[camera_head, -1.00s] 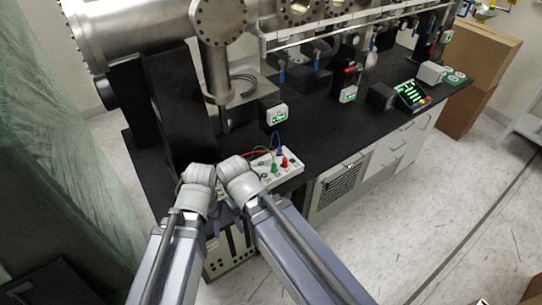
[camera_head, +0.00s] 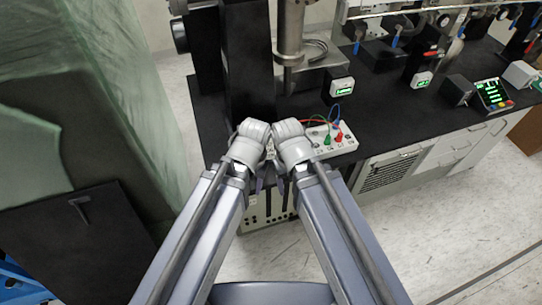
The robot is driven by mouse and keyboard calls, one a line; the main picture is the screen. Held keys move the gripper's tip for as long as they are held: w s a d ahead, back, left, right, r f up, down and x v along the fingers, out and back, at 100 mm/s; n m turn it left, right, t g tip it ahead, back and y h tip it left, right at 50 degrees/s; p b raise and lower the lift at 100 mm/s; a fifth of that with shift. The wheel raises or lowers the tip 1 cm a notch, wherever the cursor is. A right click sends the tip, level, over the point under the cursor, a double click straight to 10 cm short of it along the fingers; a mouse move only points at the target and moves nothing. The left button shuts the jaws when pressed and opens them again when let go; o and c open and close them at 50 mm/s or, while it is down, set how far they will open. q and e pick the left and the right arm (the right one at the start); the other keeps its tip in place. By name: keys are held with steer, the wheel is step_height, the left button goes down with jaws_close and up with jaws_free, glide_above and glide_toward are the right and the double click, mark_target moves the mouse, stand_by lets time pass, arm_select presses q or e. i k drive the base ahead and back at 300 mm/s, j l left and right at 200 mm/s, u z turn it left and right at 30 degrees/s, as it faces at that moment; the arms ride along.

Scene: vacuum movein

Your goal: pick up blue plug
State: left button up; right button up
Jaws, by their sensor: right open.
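The small blue plug (camera_head: 336,124) stands at the back of a white socket box (camera_head: 345,146) on the black bench top, with a thin wire looping from it. A green plug (camera_head: 327,140) and a red plug (camera_head: 339,137) stand in front of it on the same box. My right gripper (camera_head: 281,186) hangs low in front of the bench, left of the box and apart from the blue plug. It is open and mostly hidden by its wrist. My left gripper (camera_head: 260,185) hangs close beside it, and its jaws are too hidden to read.
The black bench top (camera_head: 400,120) has free room right of the socket box. A small display (camera_head: 341,88) stands behind the box, and a keypad device (camera_head: 492,95) is farther right. A steel column (camera_head: 290,40) rises behind. Cabinets are below; a green sheet (camera_head: 90,80) hangs left.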

mark_target(337, 123)
steer(key=i+j+z, duration=0.2)
steer(key=z, duration=0.2)
steer(key=i+j+z, duration=0.1)
steer(key=j+z, duration=0.3)
steer(key=i+j+z, duration=0.1)
steer(key=j+z, duration=0.3)
